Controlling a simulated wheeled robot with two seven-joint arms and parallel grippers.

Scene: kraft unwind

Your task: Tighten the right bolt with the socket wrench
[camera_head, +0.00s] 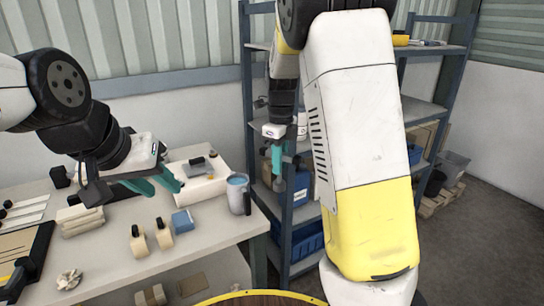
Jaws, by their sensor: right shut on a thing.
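My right gripper (278,155) hangs in front of the shelf rack, small in the view and partly hidden beside my large white and yellow arm link. It is shut on a dark tool (291,160), too small to identify surely as the socket wrench. My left gripper (158,186) is over the workbench at the left, its teal fingers apart with nothing seen between them. I cannot make out the right bolt; my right arm covers much of the middle and right of the view.
The workbench (205,235) holds a blue-grey mug (238,194), a blue block (182,221), two wooden-looking pieces (139,243) and crumpled paper (69,279). A shelf rack (247,75) stands behind. A yellow-rimmed round brown thing (262,299) shows at the bottom edge.

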